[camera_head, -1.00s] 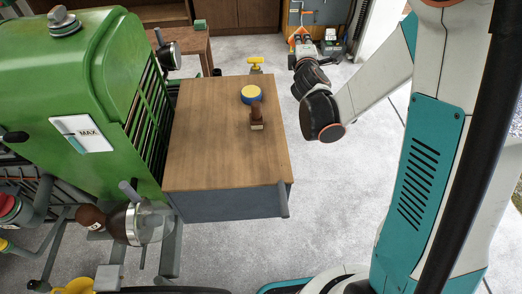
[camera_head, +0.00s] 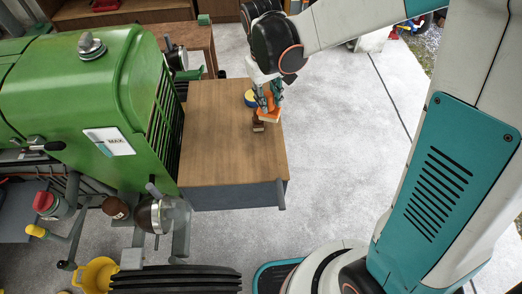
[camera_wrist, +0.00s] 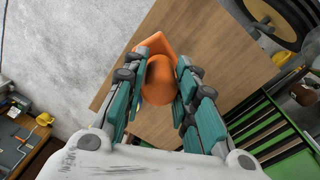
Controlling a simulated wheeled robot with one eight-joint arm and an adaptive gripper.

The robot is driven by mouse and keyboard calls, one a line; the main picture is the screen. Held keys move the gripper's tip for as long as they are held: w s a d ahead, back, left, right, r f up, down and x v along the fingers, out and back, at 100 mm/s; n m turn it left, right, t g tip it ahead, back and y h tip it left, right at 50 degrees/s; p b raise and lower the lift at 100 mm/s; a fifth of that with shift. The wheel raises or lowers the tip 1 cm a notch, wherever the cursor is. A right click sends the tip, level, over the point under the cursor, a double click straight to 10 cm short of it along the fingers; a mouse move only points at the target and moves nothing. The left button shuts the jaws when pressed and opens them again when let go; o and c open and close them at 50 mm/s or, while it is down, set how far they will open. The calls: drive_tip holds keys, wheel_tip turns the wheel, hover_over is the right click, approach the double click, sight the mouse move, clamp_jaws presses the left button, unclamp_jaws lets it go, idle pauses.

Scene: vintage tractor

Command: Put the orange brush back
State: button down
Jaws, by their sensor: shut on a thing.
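The orange brush (camera_wrist: 159,80) is between the fingers of my gripper (camera_wrist: 160,72) in the wrist view, and the fingers are shut on it. In the head view the brush (camera_head: 270,115) shows as an orange patch at the right side of the wooden tabletop (camera_head: 215,130), below my gripper (camera_head: 268,97). The brush appears over the tabletop; I cannot tell whether it touches it. My fingers and wrist hide part of the brush.
A brown-handled brush (camera_head: 258,123) stands on the tabletop close to the orange one. A blue and yellow round tin (camera_head: 250,98) is just left of my gripper. The green tractor (camera_head: 110,75) borders the cabinet's left side. The tabletop's left and front are clear.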

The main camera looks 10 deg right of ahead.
drive_tip(key=s+a+r+y, duration=0.1)
drive_tip(key=s+a+r, duration=0.1)
drive_tip(key=s, duration=0.2)
drive_tip(key=f+b, duration=0.4)
drive_tip(key=f, duration=0.2)
drive_tip(key=f+b, duration=0.4)
drive_tip(key=f, duration=0.3)
drive_tip(key=f+b, duration=0.5)
drive_tip(key=f, duration=0.2)
drive_tip(key=shift+w+a+f, duration=0.1)
drive_tip(key=shift+w+a, duration=0.1)
drive_tip(key=shift+a, duration=0.05)
drive_tip(key=c, duration=1.3)
unclamp_jaws()
